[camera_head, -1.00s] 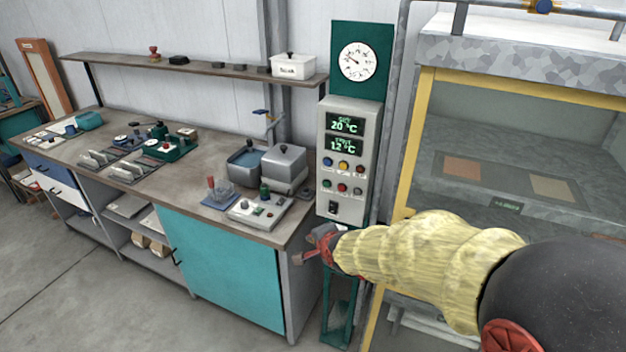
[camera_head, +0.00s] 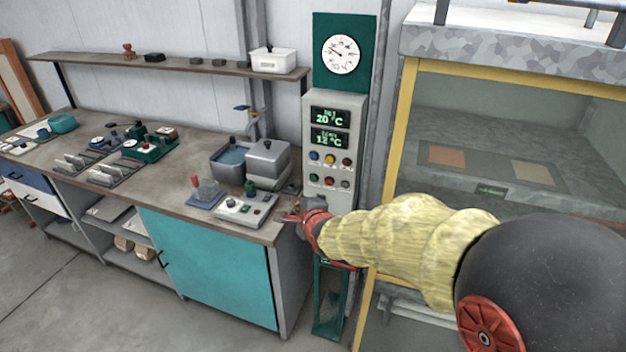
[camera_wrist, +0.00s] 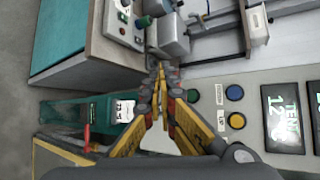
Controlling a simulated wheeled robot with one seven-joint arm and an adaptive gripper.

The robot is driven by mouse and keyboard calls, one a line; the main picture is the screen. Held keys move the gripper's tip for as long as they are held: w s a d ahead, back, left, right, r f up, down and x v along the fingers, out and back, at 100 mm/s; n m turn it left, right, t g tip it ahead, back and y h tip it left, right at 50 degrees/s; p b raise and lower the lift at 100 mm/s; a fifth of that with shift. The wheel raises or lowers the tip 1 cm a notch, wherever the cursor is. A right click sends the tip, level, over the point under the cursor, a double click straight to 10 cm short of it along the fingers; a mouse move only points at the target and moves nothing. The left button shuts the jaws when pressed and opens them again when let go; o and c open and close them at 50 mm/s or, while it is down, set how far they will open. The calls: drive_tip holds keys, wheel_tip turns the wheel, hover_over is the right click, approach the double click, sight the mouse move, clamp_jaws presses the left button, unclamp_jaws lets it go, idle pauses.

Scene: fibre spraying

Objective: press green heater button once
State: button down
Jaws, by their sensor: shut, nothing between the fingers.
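The grey control panel (camera_head: 336,105) shows two rows of round buttons. A green button (camera_head: 313,177) is at the left of its lower row; it also shows in the wrist view (camera_wrist: 193,95), just right of my fingers. A grey box (camera_head: 246,210) on the bench also carries small buttons and a green knob; I cannot tell which one is the heater button. My gripper (camera_head: 291,218) is shut and empty, at the bench's right corner and below the panel's buttons. In the wrist view its fingertips (camera_wrist: 158,66) meet near the bench edge, apart from the green button.
A grey lidded bath (camera_head: 267,163) stands on the bench (camera_head: 165,195). A yellow-framed glass cabinet (camera_head: 400,130) is right of the panel.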

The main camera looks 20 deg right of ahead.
sight(314, 178)
drive_tip(key=shift+w+d+p, duration=0.65)
drive_tip(key=shift+w+d, duration=0.2)
drive_tip(key=shift+w, duration=0.3)
drive_tip(key=shift+w+d+p, duration=0.65)
drive_tip(key=shift+w+d, duration=0.2)
drive_tip(key=shift+w, duration=0.35)
drive_tip(key=shift+w+d+p, duration=0.65)
drive_tip(key=shift+w+d, duration=0.2)
drive_tip(key=shift+w, duration=0.3)
drive_tip(key=shift+w+d, duration=0.1)
drive_tip(key=shift+w+d+p, duration=0.15)
drive_tip(key=shift+w+p, duration=0.1)
drive_tip(key=shift+p, duration=0.2)
drive_tip(key=shift+w+d+p, duration=0.25)
drive_tip(key=shift+w+p, duration=0.05)
drive_tip(key=shift+p, duration=0.1)
drive_tip(key=shift+s+a, duration=0.5)
drive_tip(key=shift+s, duration=0.2)
